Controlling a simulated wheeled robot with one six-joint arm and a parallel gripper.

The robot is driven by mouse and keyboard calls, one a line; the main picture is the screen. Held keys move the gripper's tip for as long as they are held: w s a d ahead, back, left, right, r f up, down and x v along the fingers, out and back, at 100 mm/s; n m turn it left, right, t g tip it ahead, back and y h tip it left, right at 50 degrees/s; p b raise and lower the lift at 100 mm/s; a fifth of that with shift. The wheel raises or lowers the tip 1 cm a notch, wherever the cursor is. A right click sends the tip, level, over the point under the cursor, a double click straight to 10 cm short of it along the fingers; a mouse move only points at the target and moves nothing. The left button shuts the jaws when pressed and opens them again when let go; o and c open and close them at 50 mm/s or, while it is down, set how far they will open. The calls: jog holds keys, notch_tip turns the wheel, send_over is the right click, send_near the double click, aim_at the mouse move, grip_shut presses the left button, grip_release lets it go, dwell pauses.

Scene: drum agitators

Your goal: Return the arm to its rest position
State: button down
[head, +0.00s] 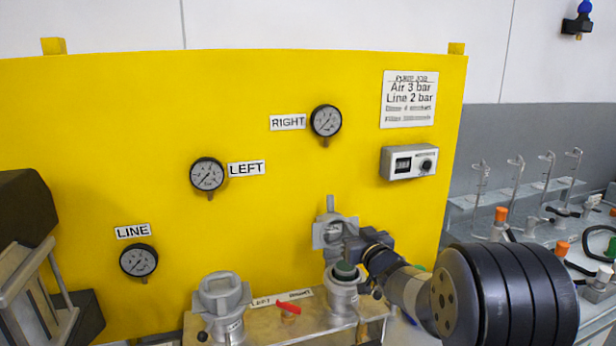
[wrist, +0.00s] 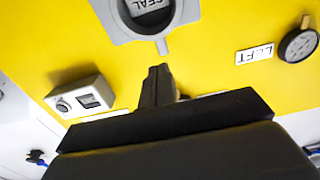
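My arm (head: 410,287) reaches in from the lower right in the head view, bent toward the yellow panel. My gripper (head: 352,250) is beside a raised grey lid and above the right grey port (head: 342,295), which has green at its top. In the wrist view my gripper's dark fingers (wrist: 158,85) look together, with nothing seen between them. The grey lid (wrist: 150,25), marked SEAL, is just beyond the fingertips, with a small gap in the picture. In the head view the lid (head: 326,234) is partly hidden by my gripper.
The yellow panel (head: 100,130) stands close behind, with gauges and a grey control box (head: 409,162). A left grey port (head: 221,300) and a red lever (head: 289,309) are on the metal bench below. A cluttered bench (head: 590,265) is at right. Space above my arm looks clear.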

jog(key=shift+s+d+f+b, duration=0.25)
jog(key=shift+s+f+b, duration=0.15)
jog(key=shift+s+f, duration=0.35)
jog(key=shift+s+d+f+b, duration=0.3)
jog(key=shift+s+f, duration=0.2)
jog(key=shift+s, duration=0.35)
jog(key=shift+f, duration=0.1)
